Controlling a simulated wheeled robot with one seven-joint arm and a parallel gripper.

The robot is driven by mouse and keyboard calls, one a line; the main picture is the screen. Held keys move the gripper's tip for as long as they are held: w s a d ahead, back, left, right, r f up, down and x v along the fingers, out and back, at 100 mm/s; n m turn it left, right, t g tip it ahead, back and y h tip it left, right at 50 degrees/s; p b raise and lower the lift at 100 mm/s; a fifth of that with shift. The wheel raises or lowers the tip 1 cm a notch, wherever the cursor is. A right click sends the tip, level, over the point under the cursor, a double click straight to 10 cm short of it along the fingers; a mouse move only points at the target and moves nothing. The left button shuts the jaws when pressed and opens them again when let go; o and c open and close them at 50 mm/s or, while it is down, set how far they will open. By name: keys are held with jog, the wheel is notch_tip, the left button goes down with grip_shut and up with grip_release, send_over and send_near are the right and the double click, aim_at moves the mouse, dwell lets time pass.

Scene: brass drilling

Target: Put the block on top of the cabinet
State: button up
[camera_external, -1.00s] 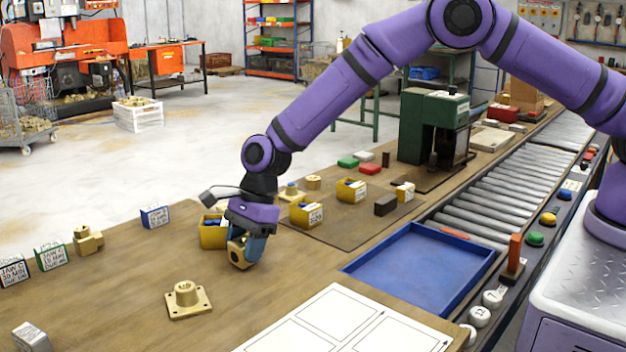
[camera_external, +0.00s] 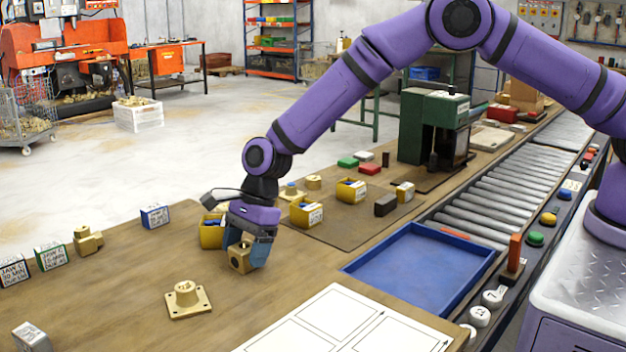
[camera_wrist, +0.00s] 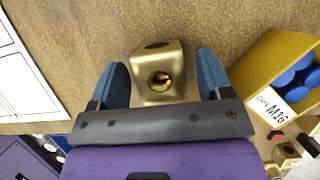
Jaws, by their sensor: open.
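A brass block (camera_external: 240,256) with a round hole stands on the wooden bench. My gripper (camera_external: 249,258) is open and low over the bench, right at the block. In the wrist view the brass block (camera_wrist: 160,72) lies between and slightly beyond the two blue fingers of my gripper (camera_wrist: 165,75), with a gap on each side. A finger partly hides the block in the external view. I cannot make out which thing is the cabinet.
A yellow bin (camera_external: 212,236) stands just behind my gripper; the wrist view shows a yellow bin labelled M16 (camera_wrist: 270,72) close to the right finger. A flanged brass part (camera_external: 187,299) sits in front. A blue tray (camera_external: 375,278) lies to the right.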

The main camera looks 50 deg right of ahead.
jog(key=v, duration=1.1)
jog(key=shift+d+r, duration=0.25)
jog(key=shift+r, duration=0.05)
jog(key=s+d+r+n+t, duration=0.1)
jog(key=s+d+r+n, duration=0.25)
jog(key=d+r, duration=0.55)
jog(key=s+d+r+n+t+h, duration=0.15)
jog(key=s+d+r, duration=0.25)
jog(key=d+r, duration=0.55)
jog(key=s+d+r+n+y, duration=0.1)
jog(key=s+d+r+n, duration=0.3)
jog(key=d+r, duration=0.5)
jog(key=s+d+r+n+t+h, duration=0.2)
jog(key=s+d+r+n, duration=0.2)
jog(key=s+d, duration=0.8)
jog(key=s+d+f+n+h, duration=0.1)
jog(key=s+d+n, duration=0.1)
jog(key=s, duration=0.6)
jog(key=s+d+f+n+h, duration=0.1)
jog(key=s+d+n, duration=0.2)
jog(key=s, duration=0.5)
jog(key=shift+s+d+f+t, duration=0.3)
jog(key=shift+d+f+t, duration=0.05)
jog(key=shift+d, duration=0.5)
